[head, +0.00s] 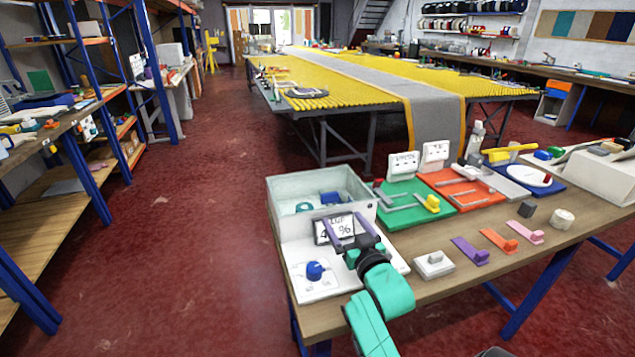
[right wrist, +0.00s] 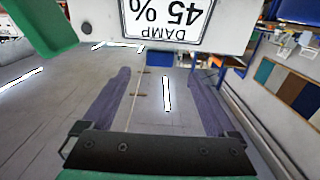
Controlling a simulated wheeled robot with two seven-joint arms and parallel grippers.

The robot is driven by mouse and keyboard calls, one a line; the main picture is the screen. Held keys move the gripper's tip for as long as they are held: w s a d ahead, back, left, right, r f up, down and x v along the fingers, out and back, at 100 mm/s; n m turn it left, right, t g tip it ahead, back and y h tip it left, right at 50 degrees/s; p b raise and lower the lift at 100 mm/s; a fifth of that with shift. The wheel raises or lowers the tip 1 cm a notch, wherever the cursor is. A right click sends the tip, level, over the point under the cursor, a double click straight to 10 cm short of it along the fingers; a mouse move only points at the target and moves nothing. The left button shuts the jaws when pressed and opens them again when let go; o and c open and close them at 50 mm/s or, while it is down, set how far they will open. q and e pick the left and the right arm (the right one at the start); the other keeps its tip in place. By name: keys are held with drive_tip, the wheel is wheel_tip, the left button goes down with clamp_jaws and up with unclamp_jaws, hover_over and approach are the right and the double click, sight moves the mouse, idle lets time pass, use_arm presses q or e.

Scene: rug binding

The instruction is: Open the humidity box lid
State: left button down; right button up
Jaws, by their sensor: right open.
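The humidity box (head: 282,219) is a pale grey-white box at the near left corner of the table. Blue and teal things show inside through its top; I cannot tell whether a clear lid covers it. A white sign reading 45 % (head: 323,233) is at its front, and it shows upside down as "DAMP 45 %" in the right wrist view (right wrist: 180,17). My right gripper (head: 343,218), with purple fingers, is open and empty at the sign, overlapping it in the head view. In the right wrist view the fingers (right wrist: 158,75) are apart with nothing between them. My left gripper is not seen.
A white panel with a blue knob (head: 315,270) lies before the box. Green (head: 412,217) and orange-red (head: 462,197) trays stand to its right. A white block (head: 433,265) and purple (head: 470,251), orange and pink pieces lie along the table's front. Bare table (head: 455,295) shows there.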

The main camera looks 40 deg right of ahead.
sight(330, 200)
drive_tip(key=w, duration=0.1)
drive_tip(key=w+d+r, duration=0.1)
drive_tip(key=w+p, duration=0.1)
drive_tip(key=w, duration=0.1)
drive_tip(key=shift+w+d+r, duration=0.1)
drive_tip(key=shift+d+r, duration=0.05)
drive_tip(key=shift+d, duration=0.05)
drive_tip(key=shift+x, duration=1.2)
drive_tip(key=x, duration=0.4)
drive_tip(key=f+x, duration=0.1)
drive_tip(key=x, duration=0.1)
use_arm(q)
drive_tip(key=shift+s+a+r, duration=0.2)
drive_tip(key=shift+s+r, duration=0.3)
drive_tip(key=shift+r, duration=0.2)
use_arm(e)
drive_tip(key=shift+w+d+r, duration=0.1)
drive_tip(key=shift+w+d, duration=0.1)
drive_tip(key=shift+w, duration=0.25)
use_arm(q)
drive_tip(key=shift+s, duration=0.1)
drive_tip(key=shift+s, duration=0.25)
use_arm(e)
clamp_jaws()
